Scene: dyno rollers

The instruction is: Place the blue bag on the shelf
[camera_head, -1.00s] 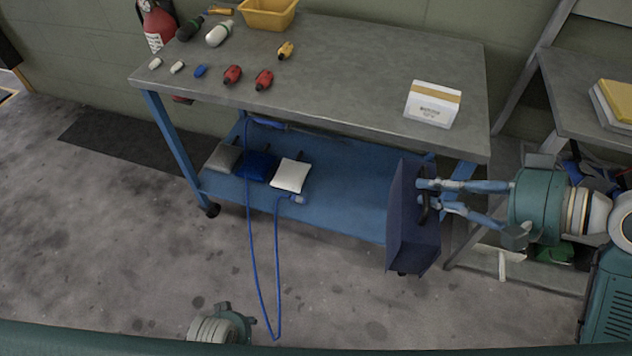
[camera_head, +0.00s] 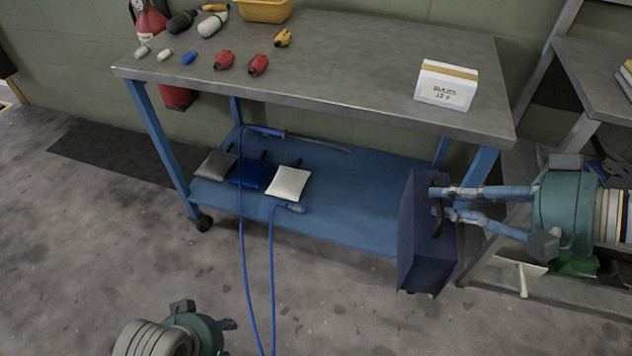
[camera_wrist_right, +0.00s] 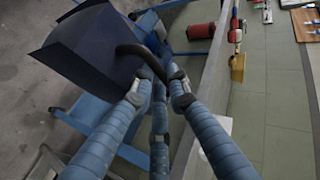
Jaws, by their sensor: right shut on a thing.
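The blue bag (camera_head: 425,240) is a dark blue box-like bag with a black handle. It hangs upright in front of the right end of the cart's lower blue shelf (camera_head: 345,215). My right gripper (camera_head: 437,203) comes in from the right and is shut on the bag's handle. In the right wrist view the bag (camera_wrist_right: 85,45) and its curved black handle (camera_wrist_right: 145,58) show between and beyond the fingers (camera_wrist_right: 155,90). My left gripper (camera_head: 200,325) shows only in part at the bottom left, and its fingers are not clear.
Grey, blue and white pouches (camera_head: 288,183) lie on the lower shelf's left half. A blue cable (camera_head: 243,255) hangs from it to the floor. The grey tabletop (camera_head: 350,75) above carries a white box (camera_head: 446,86). The shelf's right half is clear.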

